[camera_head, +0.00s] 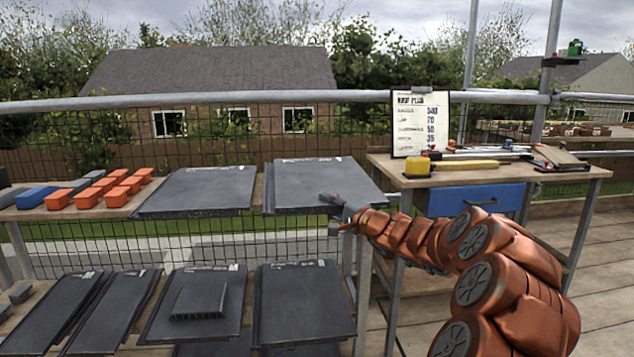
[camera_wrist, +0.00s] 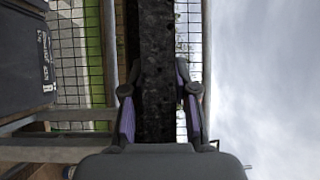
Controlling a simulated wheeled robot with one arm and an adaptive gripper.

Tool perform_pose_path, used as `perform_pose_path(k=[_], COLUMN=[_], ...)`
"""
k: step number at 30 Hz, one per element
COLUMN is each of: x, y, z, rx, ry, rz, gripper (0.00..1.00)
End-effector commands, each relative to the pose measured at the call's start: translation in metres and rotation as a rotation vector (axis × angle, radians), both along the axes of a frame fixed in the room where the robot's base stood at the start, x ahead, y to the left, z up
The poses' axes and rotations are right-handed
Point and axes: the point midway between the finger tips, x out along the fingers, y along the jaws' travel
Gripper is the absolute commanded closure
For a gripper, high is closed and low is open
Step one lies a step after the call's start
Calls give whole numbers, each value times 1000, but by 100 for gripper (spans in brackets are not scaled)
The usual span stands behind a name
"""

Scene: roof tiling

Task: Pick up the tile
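A dark grey roof tile (camera_head: 318,180) lies on the right part of the upper shelf, its right edge towards my arm. My gripper (camera_head: 333,203) is at that tile's near right corner. In the wrist view the dark, rough edge of the tile (camera_wrist: 157,75) stands between the two fingers of my gripper (camera_wrist: 157,112). The fingers are apart on either side of the tile, with narrow gaps showing beside the pads, so the gripper looks open around it. A second dark tile (camera_head: 200,188) lies to the left on the same shelf.
Several tiles lie on the lower rack, including one with a small vented tile (camera_head: 199,297) on it. Orange blocks (camera_head: 103,189) sit at the left. A workbench (camera_head: 455,180) with a clipboard (camera_head: 420,123) and blue drawer (camera_head: 476,200) stands at the right. A mesh railing runs behind.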

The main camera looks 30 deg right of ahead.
Motion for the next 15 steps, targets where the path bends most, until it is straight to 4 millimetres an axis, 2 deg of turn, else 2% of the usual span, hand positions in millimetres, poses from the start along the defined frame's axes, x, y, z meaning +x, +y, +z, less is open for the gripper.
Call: perform_pose_path(k=[1, 7, 15], x=[0, 0, 0], y=[0, 0, 0], z=[0, 0, 0], rx=[0, 0, 0], ry=[0, 0, 0], rz=[0, 0, 0], gripper=[80, 100, 100])
